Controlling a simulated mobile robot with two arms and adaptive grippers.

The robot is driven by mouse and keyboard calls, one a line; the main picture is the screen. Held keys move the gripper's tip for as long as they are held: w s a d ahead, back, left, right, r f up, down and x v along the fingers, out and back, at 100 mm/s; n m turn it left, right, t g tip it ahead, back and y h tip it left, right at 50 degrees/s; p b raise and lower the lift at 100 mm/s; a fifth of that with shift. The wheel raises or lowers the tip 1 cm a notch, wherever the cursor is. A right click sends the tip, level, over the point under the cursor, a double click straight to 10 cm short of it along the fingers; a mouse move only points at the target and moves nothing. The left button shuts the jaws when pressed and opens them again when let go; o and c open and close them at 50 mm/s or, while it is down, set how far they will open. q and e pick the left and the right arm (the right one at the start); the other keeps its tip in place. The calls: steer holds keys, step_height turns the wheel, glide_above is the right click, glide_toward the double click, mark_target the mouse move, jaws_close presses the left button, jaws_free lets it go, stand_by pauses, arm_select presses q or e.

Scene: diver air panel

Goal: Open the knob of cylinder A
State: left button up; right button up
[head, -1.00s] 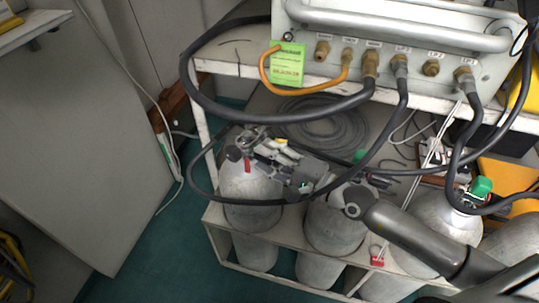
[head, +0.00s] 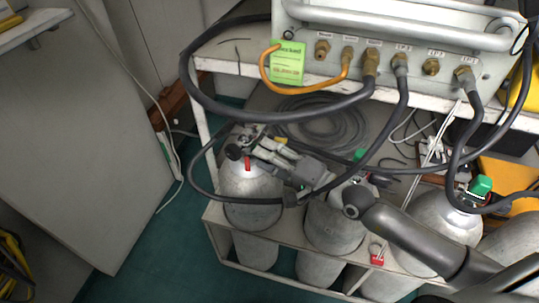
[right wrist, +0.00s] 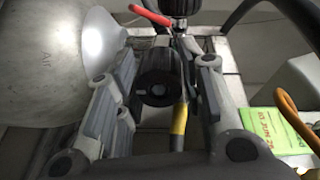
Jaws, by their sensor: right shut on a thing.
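I cannot read an "A" mark. My right gripper (head: 256,147) reaches in from the right, above this cylinder's top. In the right wrist view its two fingers stand on both sides of a dark round knob (right wrist: 158,76), and it is shut on it. In the head view the gripper largely hides this knob. My left gripper is not in view.
A black fitting (head: 234,153) with a red lever (head: 247,163) sits just left of the gripper. Black hoses (head: 191,160) loop around it. Other cylinders (head: 335,225) with green knobs (head: 482,185) stand to the right. A panel (head: 400,55) with hose ports overhangs the back.

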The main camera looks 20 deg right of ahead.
steer(key=o, duration=1)
steer(key=shift+o, duration=0.2)
steer(key=shift+d, duration=0.1)
steer(key=v, duration=1.2)
